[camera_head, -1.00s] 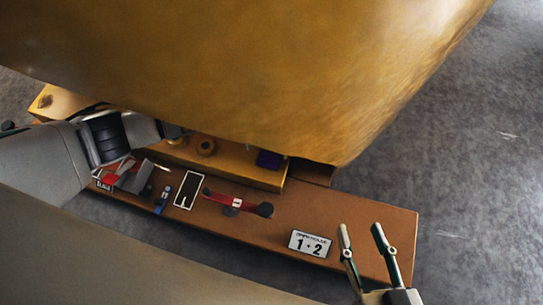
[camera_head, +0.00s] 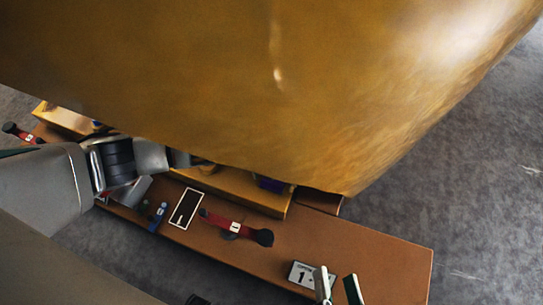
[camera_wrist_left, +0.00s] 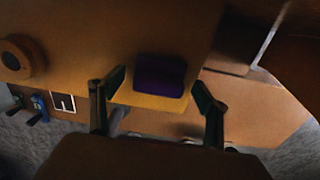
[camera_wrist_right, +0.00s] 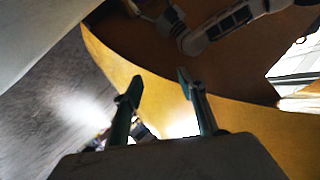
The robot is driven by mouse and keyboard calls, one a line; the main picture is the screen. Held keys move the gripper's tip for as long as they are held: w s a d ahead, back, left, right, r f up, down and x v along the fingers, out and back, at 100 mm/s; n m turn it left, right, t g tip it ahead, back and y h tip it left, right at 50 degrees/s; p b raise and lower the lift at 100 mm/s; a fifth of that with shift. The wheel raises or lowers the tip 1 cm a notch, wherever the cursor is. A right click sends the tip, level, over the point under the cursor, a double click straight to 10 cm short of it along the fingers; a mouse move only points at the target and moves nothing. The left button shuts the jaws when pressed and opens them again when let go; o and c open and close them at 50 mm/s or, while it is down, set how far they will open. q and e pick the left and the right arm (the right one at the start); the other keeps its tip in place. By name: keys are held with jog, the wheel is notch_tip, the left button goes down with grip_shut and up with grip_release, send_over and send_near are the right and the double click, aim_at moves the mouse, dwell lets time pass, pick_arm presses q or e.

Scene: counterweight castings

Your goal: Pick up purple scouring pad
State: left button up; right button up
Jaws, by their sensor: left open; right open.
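The purple scouring pad (camera_head: 270,183) lies on a yellow-brown raised ledge (camera_head: 235,188), partly hidden by a large yellow-brown casting in the head view. In the left wrist view the pad (camera_wrist_left: 160,75) appears between the open fingers of my left gripper (camera_wrist_left: 158,84), beyond their tips; no contact is visible. In the head view the left fingers are hidden behind the casting. My right gripper (camera_head: 336,277) is open and empty at the bottom edge of the head view, near a "1" number sign (camera_head: 306,274). Its fingers also show in the right wrist view (camera_wrist_right: 160,82).
The large casting (camera_head: 200,80) overhangs the ledge and covers much of the view. On the brown bench (camera_head: 375,262) lie a black rectangle with a white border (camera_head: 186,208), a red-and-black tool (camera_head: 235,226) and a blue item (camera_head: 158,216). A round ring (camera_wrist_left: 18,58) sits left of the pad.

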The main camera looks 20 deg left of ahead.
pick_arm(q)
jog(key=shift+s+f, duration=0.15)
jog(key=shift+f, duration=0.05)
jog(key=c, duration=1.5)
jog(key=shift+o, duration=0.2)
jog(key=shift+a, duration=0.1)
pick_arm(e)
jog(key=shift+f, duration=0.15)
pick_arm(q)
jog(key=shift+s, duration=0.1)
